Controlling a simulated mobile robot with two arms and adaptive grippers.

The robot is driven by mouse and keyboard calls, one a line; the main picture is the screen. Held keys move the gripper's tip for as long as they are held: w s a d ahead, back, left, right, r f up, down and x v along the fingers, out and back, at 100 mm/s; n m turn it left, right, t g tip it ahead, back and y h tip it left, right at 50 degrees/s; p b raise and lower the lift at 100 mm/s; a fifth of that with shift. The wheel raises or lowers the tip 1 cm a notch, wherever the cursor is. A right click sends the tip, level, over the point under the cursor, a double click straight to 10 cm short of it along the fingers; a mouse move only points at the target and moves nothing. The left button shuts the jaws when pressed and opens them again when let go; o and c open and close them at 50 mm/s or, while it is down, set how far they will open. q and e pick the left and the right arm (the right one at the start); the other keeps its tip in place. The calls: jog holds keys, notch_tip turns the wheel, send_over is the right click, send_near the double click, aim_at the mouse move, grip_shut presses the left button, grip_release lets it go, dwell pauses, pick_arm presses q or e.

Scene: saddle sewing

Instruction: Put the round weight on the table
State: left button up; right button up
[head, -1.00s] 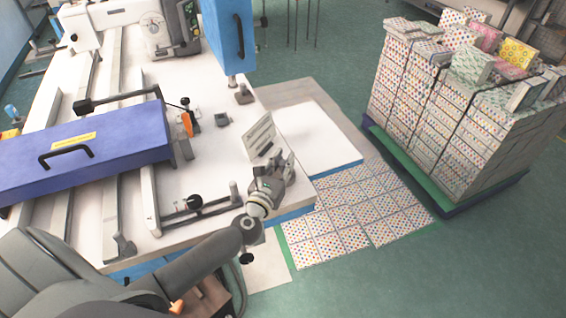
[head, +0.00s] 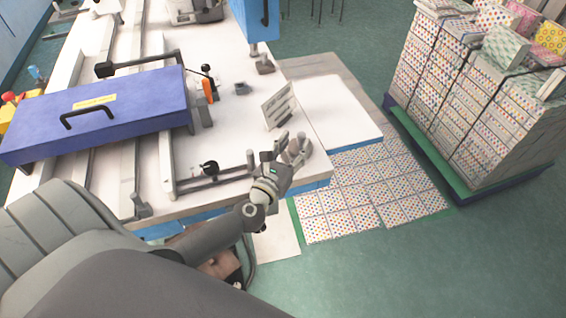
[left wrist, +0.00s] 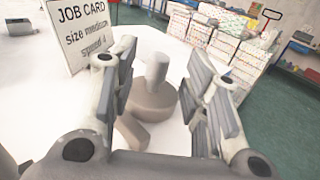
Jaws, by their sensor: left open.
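The round weight (left wrist: 150,101) is a pinkish-beige disc with an upright knob, standing on the white table (left wrist: 160,48) in the left wrist view. My left gripper (left wrist: 165,62) is open there, with one finger on each side of the weight and gaps beside the knob. In the head view my left gripper (head: 295,150) is at the right edge of the white table (head: 240,125). The weight is hard to tell from the fingers there. My right gripper is not in view.
A job card (head: 278,105) stands near my left gripper. A blue box with a black handle (head: 95,115) lies across rails on the table. A black lever bar (head: 205,180) is left of the gripper. Stacked patterned boxes (head: 470,100) stand on a pallet at right.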

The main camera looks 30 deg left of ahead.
pick_arm(q)
jog(key=s, duration=0.2)
jog(key=s+b, duration=0.1)
jog(key=s, duration=0.3)
jog(key=shift+s+d+b, duration=0.25)
jog(key=shift+s+b, duration=0.05)
jog(key=shift+s, duration=0.1)
